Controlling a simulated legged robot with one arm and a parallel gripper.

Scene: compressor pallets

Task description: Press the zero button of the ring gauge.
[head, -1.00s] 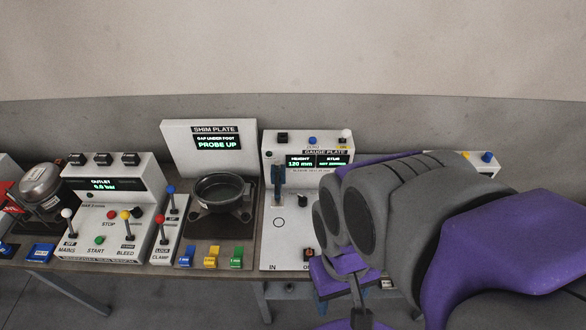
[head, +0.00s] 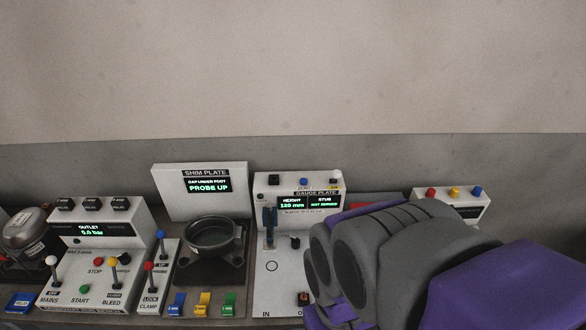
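The gauge plate unit (head: 262,192) stands right of centre, a white box with a sloped front. Its display (head: 308,203) reads a height of 120 mm. No unit is legibly marked "ring gauge". A white unit with red, yellow and blue buttons (head: 454,191) stands at the far right, partly behind my arm. My grey and purple arm covers the lower right. My gripper's fingers do not show.
The shim plate unit (head: 200,172) with a dark round pan (head: 213,235) stands left of the gauge plate. Blue, yellow and green tabs (head: 203,304) lie in front. An outlet control box (head: 97,219) with several levers is further left. A wall rises behind the bench.

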